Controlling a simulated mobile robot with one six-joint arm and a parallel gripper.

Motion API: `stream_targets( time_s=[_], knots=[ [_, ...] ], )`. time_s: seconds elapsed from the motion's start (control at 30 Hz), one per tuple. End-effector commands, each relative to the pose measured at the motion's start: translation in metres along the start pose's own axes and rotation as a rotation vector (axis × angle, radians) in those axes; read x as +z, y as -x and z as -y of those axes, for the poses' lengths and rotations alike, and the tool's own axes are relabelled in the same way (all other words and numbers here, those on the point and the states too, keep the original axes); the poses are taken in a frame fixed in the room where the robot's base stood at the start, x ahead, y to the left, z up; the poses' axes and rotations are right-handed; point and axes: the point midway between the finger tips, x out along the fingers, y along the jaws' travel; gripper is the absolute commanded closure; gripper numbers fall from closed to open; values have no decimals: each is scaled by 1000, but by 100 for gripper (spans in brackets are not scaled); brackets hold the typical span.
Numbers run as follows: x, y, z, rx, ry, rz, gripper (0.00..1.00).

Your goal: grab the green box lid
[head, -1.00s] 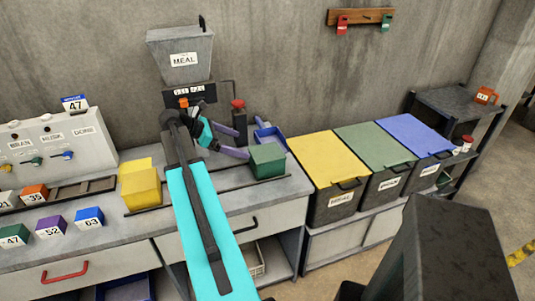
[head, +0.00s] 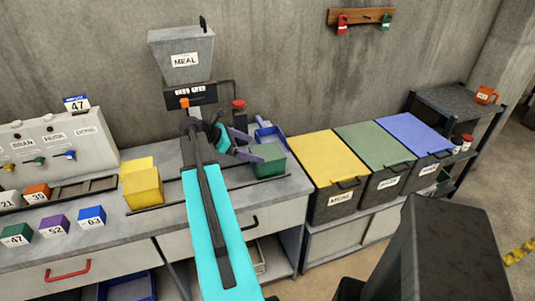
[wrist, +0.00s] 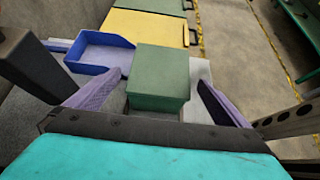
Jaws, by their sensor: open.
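A small green box with a green top (head: 267,153) stands on the right part of the counter. In the wrist view its top (wrist: 162,65) and near side are visible between my two purple fingers. My gripper (head: 247,146) is open, just left of the box in the head view. The fingers (wrist: 163,80) flank the box in the wrist view, with gaps at both sides; no contact is visible. The seam between lid and box is not clear.
A blue open tray (wrist: 100,52) lies beside the green box, behind it in the head view. A red-topped post (head: 239,112) stands close by. A yellow box (head: 141,185) is to the left. Yellow, green (head: 375,145) and blue-lidded bins stand to the right.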

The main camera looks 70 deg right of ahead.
Motion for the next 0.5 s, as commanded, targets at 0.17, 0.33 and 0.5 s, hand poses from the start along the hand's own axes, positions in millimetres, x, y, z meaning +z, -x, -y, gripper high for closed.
stream_targets(
  time_s=[0.17, 0.33, 0.5],
  knots=[
    [4, -16, 2, -3, 0, 0, 0],
    [4, -35, 2, -2, -1, 0, 0],
    [4, -46, 2, -2, -1, 0, 0]
  ],
)
